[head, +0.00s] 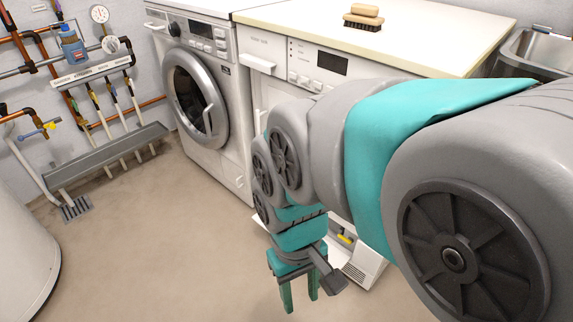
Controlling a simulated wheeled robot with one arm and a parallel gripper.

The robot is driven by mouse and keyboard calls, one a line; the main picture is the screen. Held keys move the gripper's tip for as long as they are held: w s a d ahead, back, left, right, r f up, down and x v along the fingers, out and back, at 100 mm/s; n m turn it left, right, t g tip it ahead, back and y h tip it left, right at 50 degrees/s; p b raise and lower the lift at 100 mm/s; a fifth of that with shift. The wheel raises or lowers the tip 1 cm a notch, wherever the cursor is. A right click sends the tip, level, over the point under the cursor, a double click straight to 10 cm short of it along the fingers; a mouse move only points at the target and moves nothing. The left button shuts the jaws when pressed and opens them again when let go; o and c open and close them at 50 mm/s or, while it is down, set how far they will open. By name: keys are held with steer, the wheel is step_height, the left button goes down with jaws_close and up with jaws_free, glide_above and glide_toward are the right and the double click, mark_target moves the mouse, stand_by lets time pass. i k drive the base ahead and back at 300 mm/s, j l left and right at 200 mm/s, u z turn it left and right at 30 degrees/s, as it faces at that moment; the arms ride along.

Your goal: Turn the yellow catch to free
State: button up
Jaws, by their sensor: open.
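The yellow catch (345,239) shows as a small yellow piece in an opening low on the front of the right-hand white machine (300,63). My arm hides much of that machine's front, so I cannot tell which way the catch is turned. My gripper (300,298) points down in front of the machine, to the left of and lower in the picture than the catch. Its two green fingers are apart with nothing between them. It appears clear of the catch.
A white vented panel (364,267) stands beside the opening. A washing machine (200,95) with a closed round door stands to the left. A brush (363,22) lies on the worktop (420,35). The floor (160,240) on the left is clear.

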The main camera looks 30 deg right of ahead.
mark_target(349, 241)
steer(key=z, duration=1.05)
steer(key=l, duration=0.25)
steer(key=i+l+u, duration=0.2)
steer(key=i+z, duration=0.15)
steer(key=k+j+z, duration=0.1)
steer(key=z, duration=0.35)
steer(key=k+z, duration=0.3)
steer(key=z, duration=0.2)
steer(key=k+l+z, duration=0.1)
steer(key=k, duration=0.45)
steer(key=k+l+z, duration=0.15)
steer(key=k, duration=0.45)
